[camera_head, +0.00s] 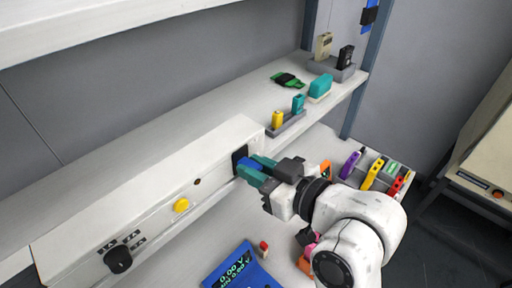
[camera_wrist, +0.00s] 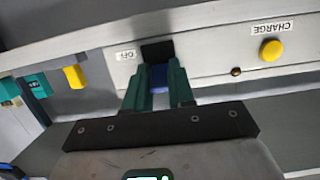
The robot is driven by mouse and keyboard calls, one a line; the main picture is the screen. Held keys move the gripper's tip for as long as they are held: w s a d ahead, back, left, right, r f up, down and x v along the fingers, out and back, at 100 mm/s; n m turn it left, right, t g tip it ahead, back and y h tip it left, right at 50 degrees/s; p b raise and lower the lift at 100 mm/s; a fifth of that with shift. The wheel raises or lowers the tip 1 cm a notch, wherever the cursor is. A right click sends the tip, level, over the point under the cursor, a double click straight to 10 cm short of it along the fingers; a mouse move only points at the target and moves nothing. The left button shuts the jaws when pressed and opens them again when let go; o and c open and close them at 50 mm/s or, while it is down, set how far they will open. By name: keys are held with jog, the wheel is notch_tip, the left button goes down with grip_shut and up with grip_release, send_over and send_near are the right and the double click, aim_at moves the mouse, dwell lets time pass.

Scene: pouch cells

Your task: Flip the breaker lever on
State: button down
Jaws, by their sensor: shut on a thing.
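The breaker is a black slot (camera_head: 239,158) at the right end of the long white panel box (camera_head: 150,185); it also shows in the wrist view (camera_wrist: 157,51). A blue lever (camera_wrist: 157,78) projects from it, and shows in the head view (camera_head: 247,165). My gripper (camera_head: 255,170) has teal fingers, one on each side of the lever, shut on it. The wrist view shows the same fingers (camera_wrist: 158,88) around the lever. A small label reading OFF (camera_wrist: 127,55) sits beside the slot. The lever's base is partly hidden by the fingers.
The panel carries a yellow CHARGE button (camera_wrist: 271,50) and a black knob (camera_head: 118,260). Behind it, the shelf holds a grey holder (camera_head: 287,128) with yellow and teal pieces. A blue meter (camera_head: 241,268) and a tool rack (camera_head: 378,175) lie below, near my arm.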

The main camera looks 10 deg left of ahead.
jog(key=shift+r+g+h+p, duration=0.5)
jog(key=shift+g+h+p, duration=0.4)
jog(key=shift+p, duration=0.45)
jog(key=shift+a, duration=0.1)
jog(key=c, duration=1)
grip_release()
jog(key=shift+w, duration=0.1)
jog(key=shift+o, duration=0.2)
